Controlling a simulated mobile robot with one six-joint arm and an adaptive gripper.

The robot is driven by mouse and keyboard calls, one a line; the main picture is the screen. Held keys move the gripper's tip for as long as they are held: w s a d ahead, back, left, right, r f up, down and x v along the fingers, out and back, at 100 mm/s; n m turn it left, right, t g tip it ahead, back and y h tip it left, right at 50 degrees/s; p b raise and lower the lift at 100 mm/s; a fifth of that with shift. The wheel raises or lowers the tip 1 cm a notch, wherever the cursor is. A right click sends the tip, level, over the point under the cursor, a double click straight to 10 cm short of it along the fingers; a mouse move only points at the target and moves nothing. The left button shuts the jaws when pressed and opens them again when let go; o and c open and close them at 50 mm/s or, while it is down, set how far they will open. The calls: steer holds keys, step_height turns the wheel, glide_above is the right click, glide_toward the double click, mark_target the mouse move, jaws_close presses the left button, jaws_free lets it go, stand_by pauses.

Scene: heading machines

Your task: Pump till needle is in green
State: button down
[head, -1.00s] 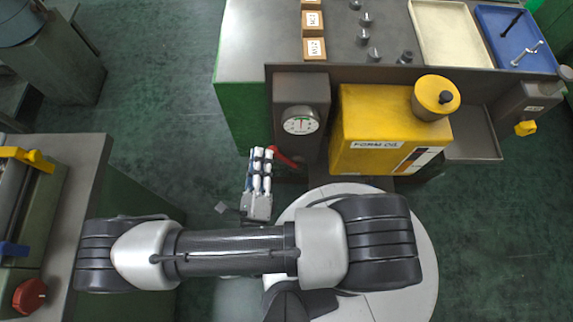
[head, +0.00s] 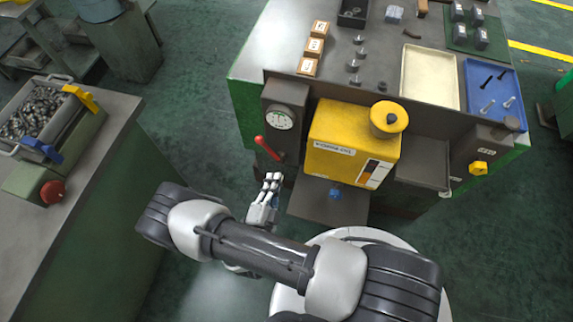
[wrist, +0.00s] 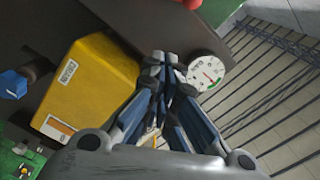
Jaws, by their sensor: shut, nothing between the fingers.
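The round white gauge (head: 280,118) sits on a dark housing left of the yellow oil tank. It also shows in the wrist view (wrist: 206,72), just right of my fingertips, with a small green mark and a red mark on its dial. The dial is too small to tell surely where the needle stands. The red pump lever (head: 266,147) sticks out below the gauge, slanting up and left. My gripper (head: 271,178) is shut and empty, below the lever and apart from it. In the wrist view my closed fingers (wrist: 170,62) cover part of the housing.
The yellow tank (head: 345,135) stands right of the gauge, with a dark tray (head: 305,203) below it. The bench above holds a cream tray (head: 430,78) and a blue tray (head: 480,100). Another bench (head: 110,125) stands at left. Green floor between is clear.

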steer(key=b, duration=0.3)
glide_above(271, 153)
steer(key=s, duration=0.3)
step_height(271, 153, down, 2)
steer(key=shift+w+f, duration=0.25)
steer(key=shift+s, duration=0.1)
